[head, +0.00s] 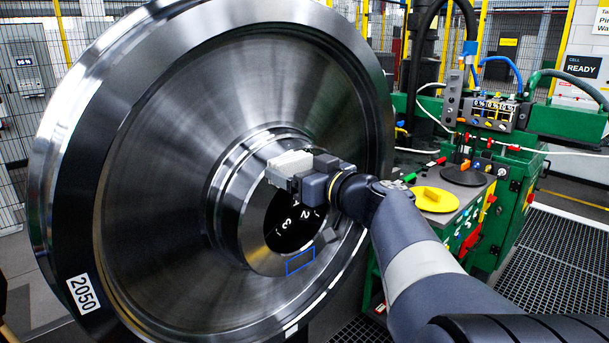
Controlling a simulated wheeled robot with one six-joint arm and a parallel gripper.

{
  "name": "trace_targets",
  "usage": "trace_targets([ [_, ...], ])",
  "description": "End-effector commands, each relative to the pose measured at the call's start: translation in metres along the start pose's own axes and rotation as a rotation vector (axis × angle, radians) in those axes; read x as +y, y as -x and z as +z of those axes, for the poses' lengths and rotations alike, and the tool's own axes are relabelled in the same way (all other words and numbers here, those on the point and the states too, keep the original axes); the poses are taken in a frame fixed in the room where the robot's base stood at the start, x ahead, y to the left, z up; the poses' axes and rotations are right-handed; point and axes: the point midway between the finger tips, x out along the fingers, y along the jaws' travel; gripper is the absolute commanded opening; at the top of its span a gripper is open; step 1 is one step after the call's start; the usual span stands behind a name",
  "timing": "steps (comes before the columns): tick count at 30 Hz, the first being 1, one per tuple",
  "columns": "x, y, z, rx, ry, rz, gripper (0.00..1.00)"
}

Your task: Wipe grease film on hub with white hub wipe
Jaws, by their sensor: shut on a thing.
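A large steel rail wheel (165,150) stands upright and fills the left and middle of the head view. Its hub (232,215) is a raised ring around a dark bore (292,225) with numbers in it. My gripper (298,181) is shut on the white hub wipe (287,163), at the upper right of the hub ring. The wipe overlaps the hub face in the picture; I cannot tell whether it touches. No grease film stands out clearly. A blue outlined rectangle (300,261) marks the lower hub face, with a small grey patch (329,236) to its upper right.
A green machine bench (510,205) stands at the right, with a yellow disc (434,199), a dark round pad (465,174) and several small coloured parts on top. A control box (490,113) with hoses rises behind. Grating (560,270) covers the floor at the right.

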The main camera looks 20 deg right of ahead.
Motion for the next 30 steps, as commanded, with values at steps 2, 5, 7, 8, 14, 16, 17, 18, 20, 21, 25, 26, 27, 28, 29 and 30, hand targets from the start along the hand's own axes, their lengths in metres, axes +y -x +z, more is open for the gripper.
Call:
trace_targets([
  [2,-0.002,0.0,0.0,0.001,0.001,-0.002,0.63],
  [5,-0.002,0.0,0.001,0.001,0.001,-0.002,0.63],
  [7,-0.002,0.0,0.002,0.002,0.002,-0.002,0.63],
  [8,-0.002,0.0,0.002,0.003,0.002,-0.002,0.63],
  [14,0.003,0.0,0.0,0.001,0.0,0.0,0.63],
  [16,0.01,0.0,0.002,0.001,0.0,0.001,0.63],
  [17,0.013,0.0,0.002,0.001,0.0,0.001,0.63],
  [18,0.017,0.0,0.002,0.001,0.001,0.001,0.63],
  [20,0.022,0.001,0.002,0.0,0.0,0.002,0.63],
  [21,0.025,0.001,0.002,0.001,0.0,0.002,0.63],
  [25,0.035,0.001,0.001,0.001,0.0,0.001,0.63],
  [26,0.037,0.001,0.001,0.001,0.0,0.001,0.63],
  [27,0.038,0.001,0.001,0.0,0.0,0.0,0.63],
  [28,0.039,0.002,0.0,0.0,0.0,0.0,0.63],
  [29,0.04,0.002,0.0,0.0,0.0,0.0,0.63],
  [30,0.041,0.002,0.0,0.0,0.0,0.0,0.63],
])
